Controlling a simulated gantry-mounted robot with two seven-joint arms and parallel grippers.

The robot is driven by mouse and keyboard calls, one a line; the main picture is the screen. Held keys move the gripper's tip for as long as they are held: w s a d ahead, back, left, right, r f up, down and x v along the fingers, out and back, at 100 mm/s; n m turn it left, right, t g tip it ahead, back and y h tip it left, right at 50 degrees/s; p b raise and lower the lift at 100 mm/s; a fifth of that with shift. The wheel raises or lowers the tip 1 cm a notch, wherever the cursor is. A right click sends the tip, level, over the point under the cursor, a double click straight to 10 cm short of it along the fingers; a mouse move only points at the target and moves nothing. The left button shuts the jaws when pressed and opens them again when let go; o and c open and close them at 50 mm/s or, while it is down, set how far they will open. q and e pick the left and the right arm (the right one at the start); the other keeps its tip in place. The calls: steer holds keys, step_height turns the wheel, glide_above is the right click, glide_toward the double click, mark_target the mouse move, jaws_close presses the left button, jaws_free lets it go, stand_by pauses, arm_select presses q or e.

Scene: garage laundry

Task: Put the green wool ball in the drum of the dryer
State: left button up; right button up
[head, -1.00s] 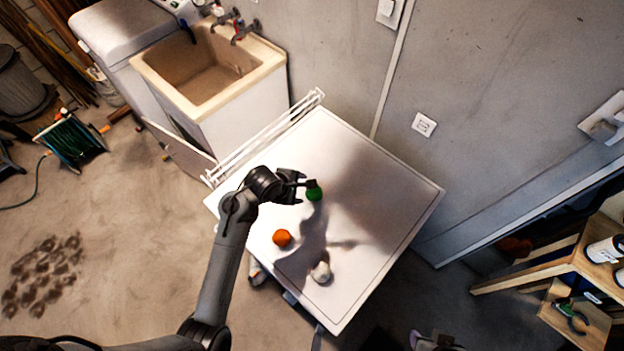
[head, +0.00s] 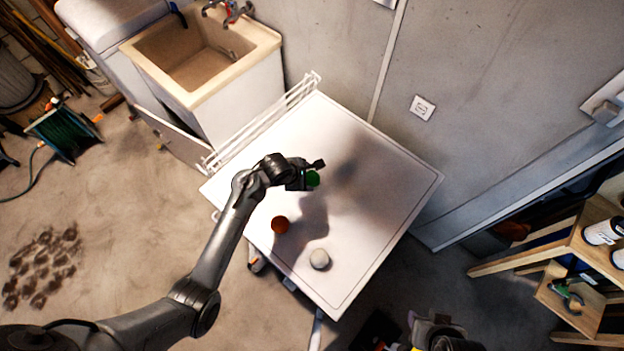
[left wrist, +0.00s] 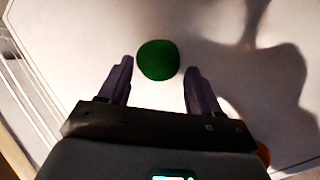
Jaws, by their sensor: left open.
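The green wool ball (head: 313,179) lies on the white top (head: 385,185) in the head view, right at the fingers of my left gripper (head: 316,171). In the left wrist view, the green ball (left wrist: 158,60) sits just beyond and between the two spread fingertips (left wrist: 157,66), with gaps on both sides. My left gripper is open and empty. The dryer's drum opening does not show, and I cannot tell which appliance is the dryer.
A wooden shelf (head: 560,262) stands right. The top's right part is clear.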

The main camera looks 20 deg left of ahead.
mark_target(310, 178)
arm_select(q)
steer(key=shift+b+x, duration=0.35)
steer(key=shift+x, duration=1.25)
steer(key=shift+c, duration=0.5)
steer(key=c, duration=0.8)
